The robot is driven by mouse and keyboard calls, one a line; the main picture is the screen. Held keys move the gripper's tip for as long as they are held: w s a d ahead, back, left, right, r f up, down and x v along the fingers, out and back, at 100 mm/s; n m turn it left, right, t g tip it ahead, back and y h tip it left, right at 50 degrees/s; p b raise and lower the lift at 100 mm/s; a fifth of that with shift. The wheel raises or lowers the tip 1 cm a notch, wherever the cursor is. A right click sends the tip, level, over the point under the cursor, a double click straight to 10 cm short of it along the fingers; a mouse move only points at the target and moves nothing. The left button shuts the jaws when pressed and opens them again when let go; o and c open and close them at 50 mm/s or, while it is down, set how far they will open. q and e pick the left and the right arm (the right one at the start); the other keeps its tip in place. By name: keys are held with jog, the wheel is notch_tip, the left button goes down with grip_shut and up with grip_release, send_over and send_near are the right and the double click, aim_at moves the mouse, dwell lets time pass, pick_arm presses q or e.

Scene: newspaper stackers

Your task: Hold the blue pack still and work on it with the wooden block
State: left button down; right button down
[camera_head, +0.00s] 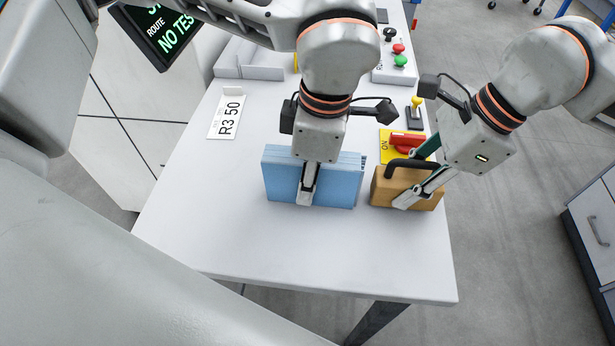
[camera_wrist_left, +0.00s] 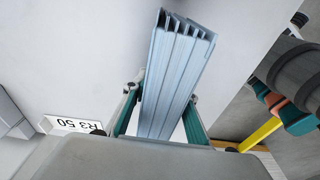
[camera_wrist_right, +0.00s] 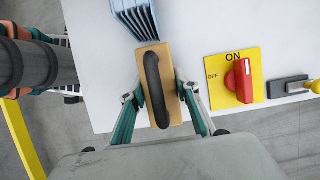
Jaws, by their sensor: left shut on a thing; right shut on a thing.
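The blue pack (camera_head: 335,183) stands upright on edge on the white table. It is made of several thin layers, whose edges show in the left wrist view (camera_wrist_left: 172,85). My left gripper (camera_head: 306,190) is shut across the pack from above, one finger on its near face; the far finger is hidden in the head view. The wooden block (camera_head: 385,188) has a black handle on top and sits just right of the pack. My right gripper (camera_head: 415,178) is shut on the block's sides, also seen in the right wrist view (camera_wrist_right: 174,85). The block's end is close to the pack's layered end.
A red rotary switch on a yellow plate (camera_wrist_right: 218,67) lies just behind the block. A yellow-knobbed lever (camera_head: 415,115) and a button box (camera_head: 394,66) stand farther back. An R3 50 card (camera_head: 228,116) lies at left. The table's front (camera_head: 300,245) is clear.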

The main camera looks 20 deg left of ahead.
aim_at(415, 162)
jog(key=shift+s+a, duration=0.25)
jog(key=shift+a, duration=0.45)
jog(key=shift+s+a, duration=0.2)
jog(key=shift+a, duration=0.5)
dwell(0.5)
pick_arm(q)
jog(key=shift+d+r, duration=0.1)
pick_arm(e)
jog(key=shift+s+a+r, duration=0.1)
jog(key=shift+a, duration=0.1)
dwell(0.5)
jog(key=shift+d, duration=0.1)
jog(key=shift+w+d, duration=0.3)
jog(key=shift+d, duration=0.55)
jog(key=shift+w+d, duration=0.3)
jog(key=shift+d, duration=0.55)
jog(key=shift+r, duration=3.45)
pick_arm(q)
jog(key=c, duration=1.5)
grip_release()
